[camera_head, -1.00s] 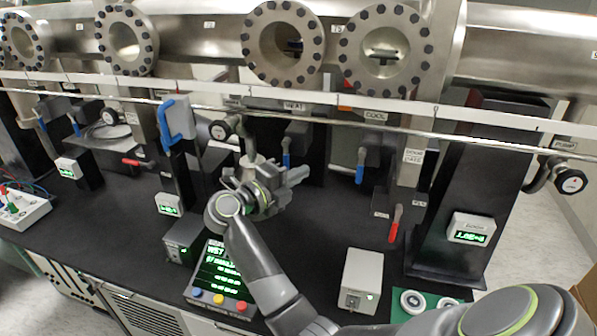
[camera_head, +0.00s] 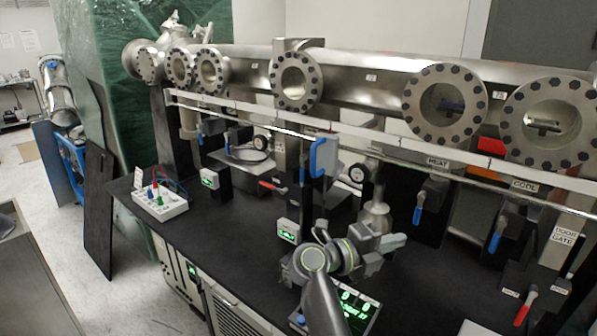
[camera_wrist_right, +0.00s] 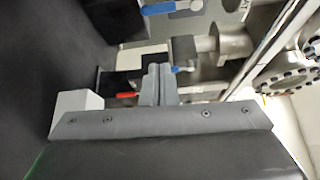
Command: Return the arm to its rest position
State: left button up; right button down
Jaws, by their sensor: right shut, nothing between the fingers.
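My right arm comes up from the bottom of the head view. Its gripper (camera_head: 392,243) is over the black bench (camera_head: 240,245), pointing right, and looks closed and empty. In the right wrist view the fingers (camera_wrist_right: 158,85) stand together at the middle with nothing held between them. My left gripper is not in view.
A steel vacuum tube with round flanges (camera_head: 300,82) runs behind a rail. Blue handles (camera_head: 419,208) and a red handle (camera_head: 524,307) hang below it. A green display (camera_head: 358,308) lies under my arm. A white box (camera_head: 160,203) stands at the bench's left.

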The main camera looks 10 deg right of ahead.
notch_tip(320, 180, up, 4)
jog(key=s+a+n+t+y, duration=0.15)
jog(key=n+t+y, duration=0.25)
jog(key=n+t, duration=1.3)
jog(key=s+a+f+n+g+y, duration=0.1)
jog(key=s+a+f+n+y, duration=0.2)
jog(key=f+n+y, duration=0.4)
jog(key=s+a+f+n+g+y, duration=0.1)
jog(key=s+a+f+n+y, duration=0.15)
jog(key=f+n+y, duration=0.5)
jog(key=s+d+f+n+g, duration=0.2)
jog(key=s+f+n+g, duration=0.2)
jog(key=s+f+g, duration=0.55)
jog(key=s+d+f+m+g+h, duration=0.1)
jog(key=s+d+f+g+h, duration=0.15)
jog(key=s, duration=0.55)
jog(key=s+d+f+m+g+h, duration=0.1)
jog(key=s+d+f+g, duration=0.25)
jog(key=s, duration=0.55)
notch_tip(320, 180, down, 25)
jog(key=d, duration=0.2)
jog(key=s+a+f+g+y+b, duration=0.1)
jog(key=s+f, duration=1.4)
jog(key=f, duration=0.1)
jog(key=shift+a+g, duration=0.35)
